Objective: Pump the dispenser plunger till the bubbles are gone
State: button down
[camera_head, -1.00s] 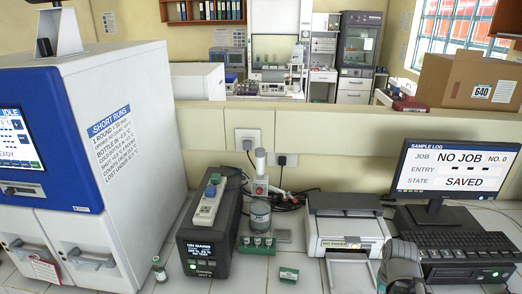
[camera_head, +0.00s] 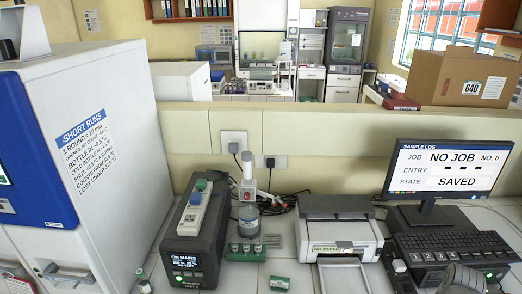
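The bottle-top dispenser stands on the white bench left of centre. Its pale upright plunger (camera_head: 247,165) rises above a head with a red mark, on a clear grey bottle (camera_head: 249,220). Bubbles are too small to make out. A grey rounded part, apparently of my arm, shows at the bottom right edge, well away from the dispenser. My gripper's fingers are not seen, and nothing touches the plunger.
A printer (camera_head: 340,234) is to the right, then a monitor (camera_head: 449,170). A white incubator (camera_head: 90,150) fills the left.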

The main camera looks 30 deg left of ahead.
aim_at(246, 157)
jog(key=z, duration=0.2)
jog(key=k, duration=1.4)
jog(key=u, duration=1.2)
jog(key=i, duration=0.85)
jog(key=u, duration=0.05)
